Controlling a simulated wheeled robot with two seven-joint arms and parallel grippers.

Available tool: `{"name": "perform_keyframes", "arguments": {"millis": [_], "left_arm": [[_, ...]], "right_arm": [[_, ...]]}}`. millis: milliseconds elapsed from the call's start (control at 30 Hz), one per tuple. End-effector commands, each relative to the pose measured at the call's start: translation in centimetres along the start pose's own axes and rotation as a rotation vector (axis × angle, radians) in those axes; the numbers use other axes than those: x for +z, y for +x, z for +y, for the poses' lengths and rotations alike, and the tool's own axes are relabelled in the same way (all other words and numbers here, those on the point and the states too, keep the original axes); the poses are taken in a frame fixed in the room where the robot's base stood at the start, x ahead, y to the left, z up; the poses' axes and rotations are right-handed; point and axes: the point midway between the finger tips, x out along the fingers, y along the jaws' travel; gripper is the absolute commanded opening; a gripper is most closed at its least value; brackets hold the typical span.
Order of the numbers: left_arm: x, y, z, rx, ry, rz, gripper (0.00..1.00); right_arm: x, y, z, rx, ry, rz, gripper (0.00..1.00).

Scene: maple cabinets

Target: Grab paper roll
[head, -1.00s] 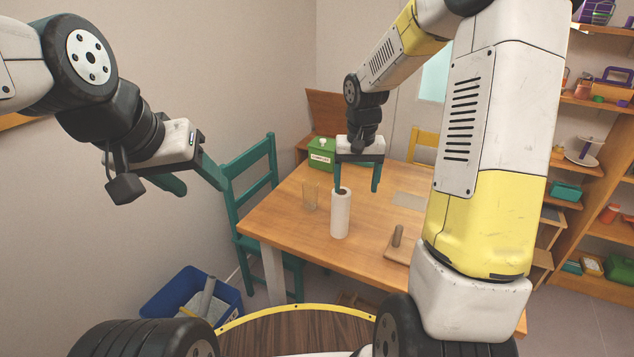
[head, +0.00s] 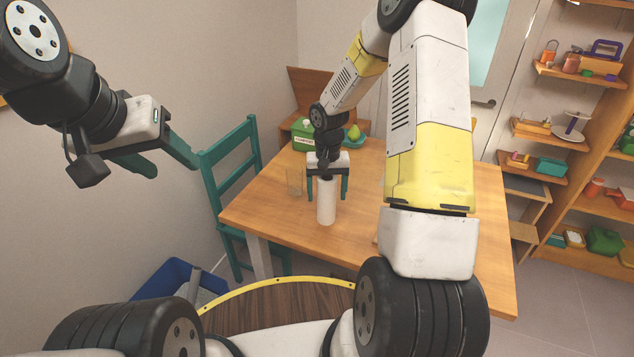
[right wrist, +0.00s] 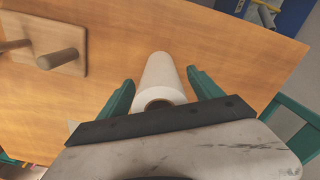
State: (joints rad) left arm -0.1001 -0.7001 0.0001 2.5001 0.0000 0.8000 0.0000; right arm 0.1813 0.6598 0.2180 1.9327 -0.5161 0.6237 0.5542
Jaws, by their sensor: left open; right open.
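The white paper roll (head: 326,204) stands upright on the wooden table (head: 262,207) in the head view. In the right wrist view the paper roll (right wrist: 163,78) lies between the two green fingers, its hollow end towards the camera. My right gripper (head: 327,198) is open, with its fingers on either side of the roll's upper part. A gap shows between each finger and the roll in the right wrist view (right wrist: 160,92). My left gripper (head: 174,166) is open and empty, in the air at the left, far from the roll.
A clear glass (head: 294,182) stands left of the roll. A green box (head: 304,136) and a bowl with a green fruit (head: 353,134) are at the back. A wooden holder with a peg (right wrist: 56,56) lies on the table. A teal chair (head: 232,170) stands at the table's left.

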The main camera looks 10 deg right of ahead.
Motion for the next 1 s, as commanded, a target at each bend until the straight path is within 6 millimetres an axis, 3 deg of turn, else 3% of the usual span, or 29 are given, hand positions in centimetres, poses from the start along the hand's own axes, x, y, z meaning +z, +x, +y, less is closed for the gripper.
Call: {"name": "perform_keyframes", "arguments": {"millis": [200,533,833,1000], "left_arm": [[0.0,0.0,0.0,0.0,0.0,0.0,0.55],[0.0,0.0,0.0,0.0,0.0,0.0,0.55],[0.0,0.0,0.0,0.0,0.0,0.0,0.55],[0.0,0.0,0.0,0.0,0.0,0.0,0.55]], "right_arm": [[0.0,0.0,0.0,0.0,0.0,0.001,0.73],[0.0,0.0,0.0,0.001,0.0,0.001,0.08],[-0.1,-0.2,0.0,0.001,0.0,0.002,0.06],[-0.1,-1.4,0.0,0.001,0.001,0.003,0.06]]}}
